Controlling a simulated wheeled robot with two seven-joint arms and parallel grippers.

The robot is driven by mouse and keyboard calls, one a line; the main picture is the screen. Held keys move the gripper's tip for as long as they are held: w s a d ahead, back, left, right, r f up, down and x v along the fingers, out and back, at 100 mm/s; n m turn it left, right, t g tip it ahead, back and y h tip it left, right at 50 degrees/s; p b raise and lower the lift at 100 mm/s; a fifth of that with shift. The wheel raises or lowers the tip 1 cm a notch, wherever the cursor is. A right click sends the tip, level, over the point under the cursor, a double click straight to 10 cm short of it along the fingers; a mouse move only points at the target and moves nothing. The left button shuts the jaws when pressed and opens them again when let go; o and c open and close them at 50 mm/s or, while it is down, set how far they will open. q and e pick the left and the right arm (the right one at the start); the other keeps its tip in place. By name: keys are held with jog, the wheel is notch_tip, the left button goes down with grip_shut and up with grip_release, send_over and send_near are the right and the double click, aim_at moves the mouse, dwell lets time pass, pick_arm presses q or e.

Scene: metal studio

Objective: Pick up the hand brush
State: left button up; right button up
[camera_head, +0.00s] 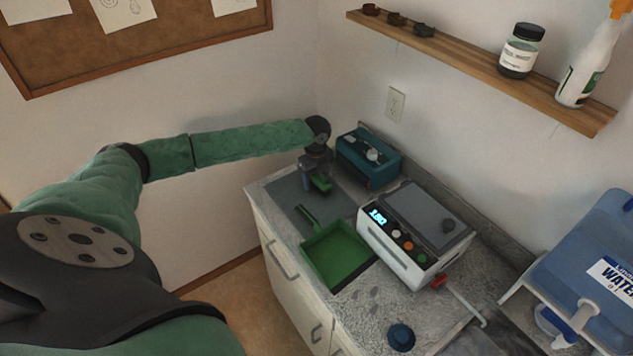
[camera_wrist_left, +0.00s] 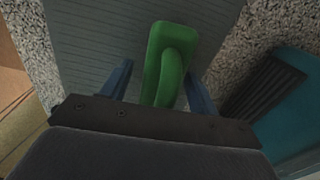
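The green hand brush (camera_head: 321,184) is on the grey ribbed mat (camera_head: 340,205) at the far left end of the counter, partly hidden by my left gripper (camera_head: 315,186). In the left wrist view the green brush (camera_wrist_left: 172,45) lies between the two blue fingers of my left gripper (camera_wrist_left: 158,78). The fingers are apart, with a clear gap on the left side of the brush and a narrow one on the right. The lower part of the brush is hidden behind the gripper body. My right gripper is not in view.
A green dustpan (camera_head: 338,254) lies nearer on the counter, its handle pointing toward the brush. A teal device (camera_head: 368,158) stands close to the right of the gripper. A white device with a display (camera_head: 412,240) stands further right. A wooden shelf (camera_head: 480,68) hangs above.

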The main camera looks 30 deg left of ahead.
pick_arm(q)
jog(key=c, duration=1)
jog(key=shift+r, duration=0.1)
